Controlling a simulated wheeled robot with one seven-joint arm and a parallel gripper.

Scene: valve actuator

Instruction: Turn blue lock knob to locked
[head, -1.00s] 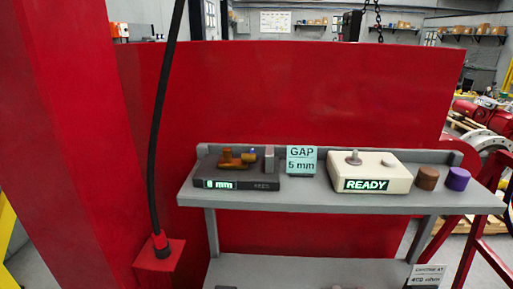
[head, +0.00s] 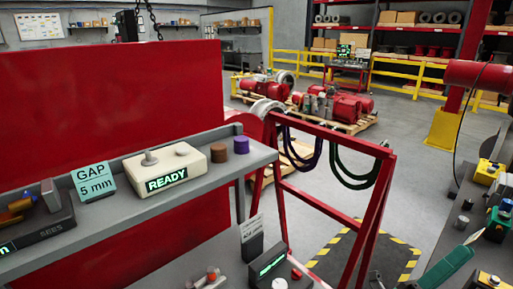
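A small blue knob-like part (head: 507,204) shows at the right edge of the head view, on a small box on a grey bench. It is too small to tell whether it is the lock knob or how it is turned. My gripper is not in view.
A grey shelf (head: 225,170) at left carries a READY box (head: 168,168), a GAP 5 mm sign (head: 93,181), and brown (head: 241,145) and purple (head: 219,153) cylinders. A red frame (head: 375,215) with hanging cables stands mid-right. A striped floor mat (head: 345,252) lies behind it. Open floor lies beyond.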

